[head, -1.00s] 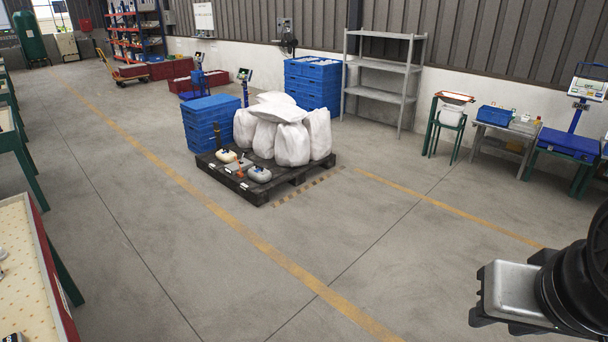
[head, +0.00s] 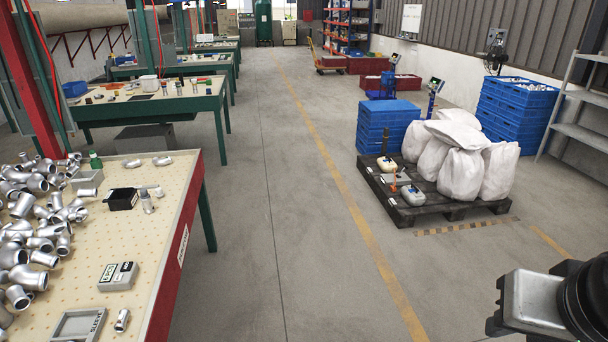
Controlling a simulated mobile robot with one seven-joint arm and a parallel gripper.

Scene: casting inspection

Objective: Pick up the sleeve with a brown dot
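A small metallic sleeve-like piece (head: 122,320) lies on the near-left table (head: 150,250), just right of a grey tray (head: 78,326) labelled "SLEEVE". No brown dot can be made out on it at this size. A large heap of metal pipe fittings (head: 40,225) covers the table's left side; any sleeve among them cannot be told apart. My gripper (head: 530,303) shows only as a grey block on a black joint at the lower right, well away from the table. Its fingers cannot be made out.
A grey labelled box (head: 118,276), a black box (head: 121,199) and loose fittings (head: 161,160) also sit on the table. A pallet (head: 440,203) with white sacks (head: 462,170) and blue crates (head: 388,128) stands right. The aisle floor (head: 290,220) between is clear.

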